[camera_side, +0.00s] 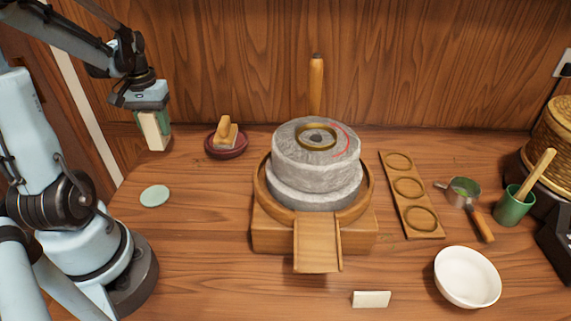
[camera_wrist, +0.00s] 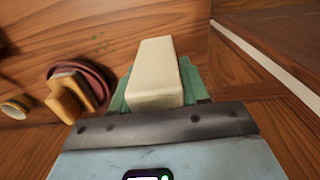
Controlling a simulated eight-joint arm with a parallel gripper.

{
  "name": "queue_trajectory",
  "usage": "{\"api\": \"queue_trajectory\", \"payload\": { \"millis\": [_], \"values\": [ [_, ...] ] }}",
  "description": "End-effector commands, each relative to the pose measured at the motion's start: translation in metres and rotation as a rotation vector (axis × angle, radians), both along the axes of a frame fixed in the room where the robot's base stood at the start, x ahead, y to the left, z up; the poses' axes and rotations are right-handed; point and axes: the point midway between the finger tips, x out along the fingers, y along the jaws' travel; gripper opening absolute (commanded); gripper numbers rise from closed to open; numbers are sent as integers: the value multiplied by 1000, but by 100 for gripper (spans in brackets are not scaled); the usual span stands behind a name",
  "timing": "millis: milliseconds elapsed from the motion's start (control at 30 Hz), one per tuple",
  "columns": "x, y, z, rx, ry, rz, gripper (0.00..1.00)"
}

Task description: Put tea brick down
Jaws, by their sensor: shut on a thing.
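My gripper (camera_side: 151,117), with green fingers, hangs at the upper left in the side view. It is shut on a cream, oblong tea brick (camera_side: 156,134). The brick sticks out below the fingers and seems to be above the table, apart from it. In the wrist view the tea brick (camera_wrist: 154,70) lies lengthwise between the green fingers of my gripper (camera_wrist: 155,85), and its near end meets the grey edge of my gripper.
A dark red dish (camera_side: 212,152) holding a wooden piece (camera_side: 227,134) stands right of my gripper. A pale green disc (camera_side: 155,195) lies left. A stone mill (camera_side: 316,165) fills the middle. A ringed wooden board (camera_side: 390,170), white bowl (camera_side: 467,277) and green cup (camera_side: 511,208) stand right.

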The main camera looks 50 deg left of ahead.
Motion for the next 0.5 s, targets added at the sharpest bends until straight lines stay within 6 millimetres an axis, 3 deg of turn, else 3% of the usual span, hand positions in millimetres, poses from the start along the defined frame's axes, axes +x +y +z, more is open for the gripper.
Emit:
{"api": "queue_trajectory", "payload": {
  "millis": [300, 500],
  "values": [
    [0, 1, -32, 0, 0, 0, 10],
    [0, 0, -40, 0, 0, 0, 10]
  ]
}}
